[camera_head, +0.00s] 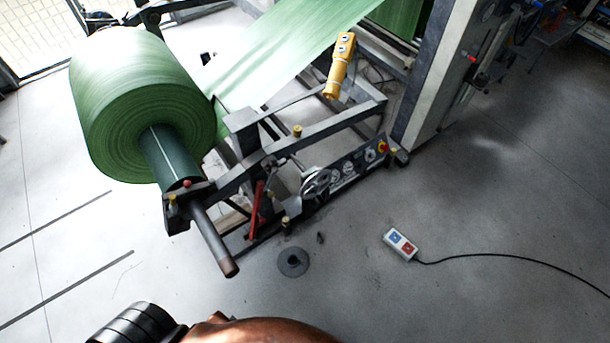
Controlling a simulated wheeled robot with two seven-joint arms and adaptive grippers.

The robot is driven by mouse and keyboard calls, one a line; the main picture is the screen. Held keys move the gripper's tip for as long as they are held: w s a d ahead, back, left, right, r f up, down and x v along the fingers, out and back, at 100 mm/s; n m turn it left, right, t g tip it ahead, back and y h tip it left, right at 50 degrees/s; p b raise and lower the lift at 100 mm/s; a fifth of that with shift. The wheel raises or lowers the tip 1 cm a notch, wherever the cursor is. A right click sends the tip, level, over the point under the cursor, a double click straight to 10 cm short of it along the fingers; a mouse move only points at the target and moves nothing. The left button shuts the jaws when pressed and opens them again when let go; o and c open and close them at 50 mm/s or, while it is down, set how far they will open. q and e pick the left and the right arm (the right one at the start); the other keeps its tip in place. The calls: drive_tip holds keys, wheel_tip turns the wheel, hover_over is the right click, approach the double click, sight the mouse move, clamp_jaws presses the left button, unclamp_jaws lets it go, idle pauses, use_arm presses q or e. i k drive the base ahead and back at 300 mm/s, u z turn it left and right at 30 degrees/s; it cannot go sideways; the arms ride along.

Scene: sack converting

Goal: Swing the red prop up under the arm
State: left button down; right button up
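The red prop (257,209) stands on the near side of the unwind frame, slightly tilted, its lower end near the floor-level frame. Its upper end is close below the grey arm (230,172) in the picture; I cannot tell whether they touch. The arm carries the shaft (214,240) of a large green roll (140,105). Neither of my grippers is in view.
A yellow pendant control (339,65) hangs above the frame. A small control box (400,244) with blue and red buttons lies on the floor, its black cable running right. A dark round disc (292,262) lies near the frame. The floor in front is mostly clear.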

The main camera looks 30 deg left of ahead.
sight(261, 185)
drive_tip(key=k, duration=0.5)
drive_tip(key=z, duration=0.75)
drive_tip(key=i, duration=0.6)
drive_tip(key=u, duration=1.5)
